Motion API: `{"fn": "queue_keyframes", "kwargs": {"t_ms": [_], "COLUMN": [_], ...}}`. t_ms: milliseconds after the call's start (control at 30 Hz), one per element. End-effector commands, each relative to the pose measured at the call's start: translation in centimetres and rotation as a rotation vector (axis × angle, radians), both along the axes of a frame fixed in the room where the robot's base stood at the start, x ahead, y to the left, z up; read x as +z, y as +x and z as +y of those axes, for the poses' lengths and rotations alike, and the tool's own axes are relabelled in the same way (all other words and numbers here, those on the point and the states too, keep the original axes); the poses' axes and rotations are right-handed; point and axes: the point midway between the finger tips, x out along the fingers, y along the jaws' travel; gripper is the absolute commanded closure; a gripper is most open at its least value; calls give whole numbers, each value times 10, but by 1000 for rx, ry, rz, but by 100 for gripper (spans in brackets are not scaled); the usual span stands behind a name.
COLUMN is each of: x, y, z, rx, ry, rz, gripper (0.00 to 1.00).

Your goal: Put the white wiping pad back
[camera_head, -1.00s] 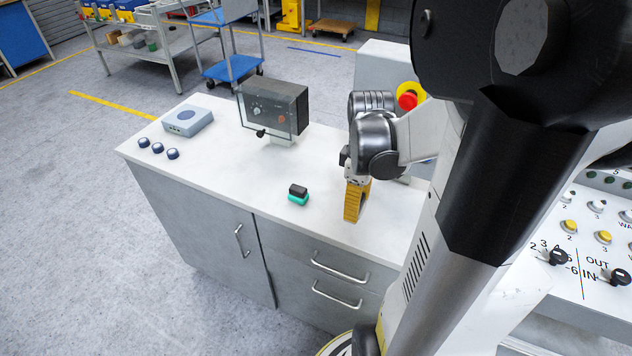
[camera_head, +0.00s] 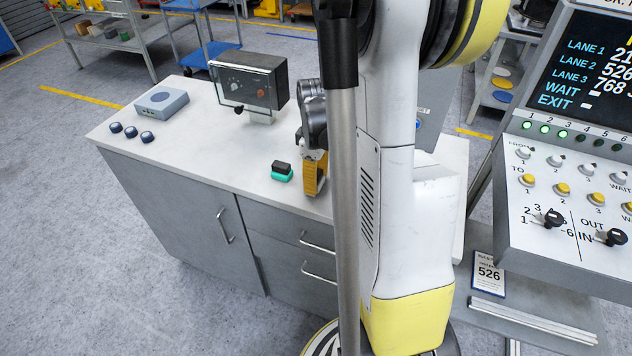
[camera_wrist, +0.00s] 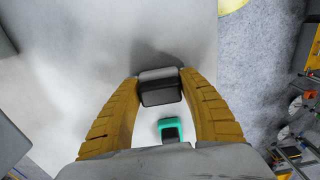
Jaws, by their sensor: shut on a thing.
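My gripper (camera_head: 316,190) is low over the white worktop, its yellow fingers pointing down. In the wrist view my gripper (camera_wrist: 162,86) is shut on the white wiping pad (camera_wrist: 158,73), a small block with a pale base and a dark top. The pad is hidden by the fingers in the head view. Whether it touches the worktop I cannot tell. A teal pad with a dark top (camera_head: 282,172) sits on the worktop just left of my gripper. The teal pad (camera_wrist: 170,130) also shows between the fingers in the wrist view, apart from the held pad.
The worktop (camera_head: 210,130) holds a blue-grey box (camera_head: 161,101), three dark round knobs (camera_head: 131,132) and a dark control box (camera_head: 250,82) behind. A console with a screen (camera_head: 585,60) stands at the right. The worktop's front left is clear.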

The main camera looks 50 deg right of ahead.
Motion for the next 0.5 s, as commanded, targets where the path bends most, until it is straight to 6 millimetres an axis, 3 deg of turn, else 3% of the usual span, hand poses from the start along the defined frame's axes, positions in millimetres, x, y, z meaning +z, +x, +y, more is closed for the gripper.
{"fn": "queue_keyframes", "kwargs": {"t_ms": [200,233,300,500], "x": [-3,-3,-2,-2], "y": [0,0,0,0], "z": [0,0,0,0], "rx": [0,0,0,0], "ry": [0,0,0,0], "rz": [0,0,0,0], "gripper": [81,49,32,32]}}
